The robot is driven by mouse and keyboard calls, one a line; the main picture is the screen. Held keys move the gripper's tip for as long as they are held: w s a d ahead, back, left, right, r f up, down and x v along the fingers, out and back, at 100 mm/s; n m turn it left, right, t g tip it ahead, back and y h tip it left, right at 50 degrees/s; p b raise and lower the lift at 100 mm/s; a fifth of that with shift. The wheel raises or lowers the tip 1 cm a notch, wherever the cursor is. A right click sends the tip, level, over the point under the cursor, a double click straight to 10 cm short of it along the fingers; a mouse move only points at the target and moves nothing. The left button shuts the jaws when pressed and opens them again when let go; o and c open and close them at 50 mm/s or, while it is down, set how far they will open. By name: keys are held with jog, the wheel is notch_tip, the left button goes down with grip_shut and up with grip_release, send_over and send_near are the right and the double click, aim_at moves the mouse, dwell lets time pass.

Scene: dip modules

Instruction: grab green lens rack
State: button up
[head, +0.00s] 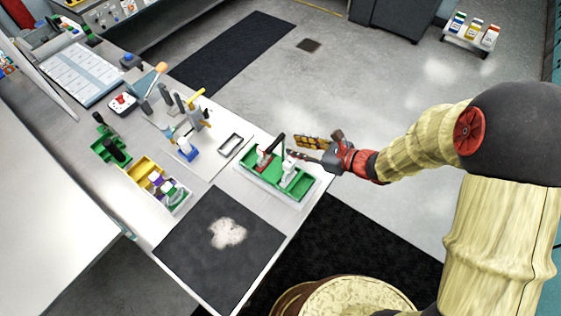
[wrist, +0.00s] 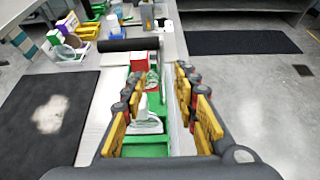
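The green lens rack (head: 263,177) is a green tray with a dark upright handle, near the table's right edge in the head view. It holds white and red items. In the wrist view the rack (wrist: 147,150) lies lengthwise below and between my fingers, with the black handle bar (wrist: 127,44) across it farther ahead. My gripper (head: 306,150) is at the rack's right end in the head view. In the wrist view my gripper (wrist: 158,82) is open, its yellow-padded fingers apart with nothing held between them. I cannot tell whether the fingers touch the rack.
A black mat (head: 205,265) lies on the table left of the rack. A yellow bin (head: 145,167) with bottles and another green tray (head: 103,150) stand farther left. A small grey frame (head: 230,144) lies behind the rack. Open floor lies beyond the table's right edge.

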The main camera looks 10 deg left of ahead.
aim_at(283, 141)
jog(key=x, duration=0.6)
jog(key=shift+w+a+r, duration=0.15)
jog(key=shift+r, duration=0.1)
jog(key=shift+c, duration=1.2)
grip_shut()
